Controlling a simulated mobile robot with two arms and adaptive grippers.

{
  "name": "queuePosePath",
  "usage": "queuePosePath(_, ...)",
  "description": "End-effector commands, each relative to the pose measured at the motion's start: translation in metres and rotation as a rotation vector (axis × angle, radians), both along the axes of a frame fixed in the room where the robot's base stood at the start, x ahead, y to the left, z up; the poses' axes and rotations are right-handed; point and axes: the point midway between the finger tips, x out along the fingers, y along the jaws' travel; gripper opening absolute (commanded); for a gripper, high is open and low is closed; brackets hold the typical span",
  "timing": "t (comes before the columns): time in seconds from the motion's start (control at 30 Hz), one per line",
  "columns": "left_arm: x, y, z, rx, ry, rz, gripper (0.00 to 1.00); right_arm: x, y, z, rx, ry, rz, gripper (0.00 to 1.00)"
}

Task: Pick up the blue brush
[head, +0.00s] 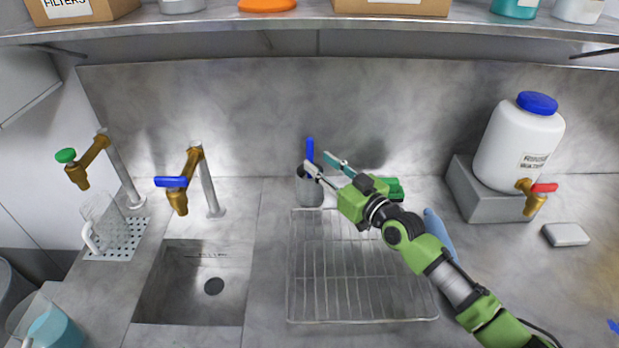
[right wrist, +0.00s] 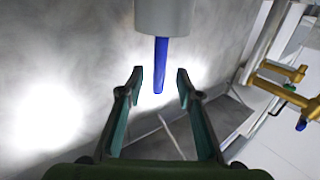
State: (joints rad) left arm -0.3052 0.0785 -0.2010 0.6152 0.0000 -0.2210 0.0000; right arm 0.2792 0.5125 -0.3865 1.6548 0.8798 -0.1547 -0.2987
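The blue brush (head: 310,150) stands handle up in a grey metal cup (head: 311,192) behind the wire rack; its lower part is hidden in the cup. In the right wrist view the blue handle (right wrist: 160,66) sticks out of the cup (right wrist: 167,15), which appears upside down there. My right gripper (head: 319,164) is open and empty, close to the handle. In the right wrist view the gripper's (right wrist: 160,78) two fingertips lie on either side of the handle, with gaps. I cannot tell whether the handle is at fingertip depth. My left gripper is not in view.
A wire rack (head: 322,318) lies under my right arm. A sink (head: 180,300) with a blue-handled tap (head: 172,182) is to its left. A white jug (head: 515,150) stands at the right. A green item (head: 396,187) shows behind my gripper. A shelf (head: 230,28) spans the top.

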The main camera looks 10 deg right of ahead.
Motion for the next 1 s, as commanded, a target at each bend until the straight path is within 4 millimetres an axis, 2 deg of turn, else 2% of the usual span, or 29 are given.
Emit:
queuePosePath(0.17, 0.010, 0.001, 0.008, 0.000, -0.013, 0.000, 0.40, 0.012, 0.005, 0.007, 0.002, -0.001, 0.000, 0.33)
queuePosePath(0.3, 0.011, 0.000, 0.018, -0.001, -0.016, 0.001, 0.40, 0.031, 0.013, 0.015, 0.000, -0.001, 0.000, 0.33)
queuePosePath(0.43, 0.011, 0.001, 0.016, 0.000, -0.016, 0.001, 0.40, 0.044, 0.019, 0.011, 0.000, -0.001, 0.000, 0.33)
queuePosePath(0.77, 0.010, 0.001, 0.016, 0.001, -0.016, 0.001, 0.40, 0.049, 0.022, 0.010, 0.000, 0.001, 0.000, 0.33)
queuePosePath(0.8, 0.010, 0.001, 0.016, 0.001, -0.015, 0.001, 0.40, 0.049, 0.022, 0.010, 0.000, 0.001, 0.000, 0.27)
queuePosePath(0.9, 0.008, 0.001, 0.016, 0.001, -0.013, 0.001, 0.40, 0.049, 0.022, 0.010, 0.001, 0.000, 0.000, 0.01)
queuePosePath(1.0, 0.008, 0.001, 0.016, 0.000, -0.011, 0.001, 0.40, 0.049, 0.022, 0.010, 0.001, 0.000, 0.000, 0.00)
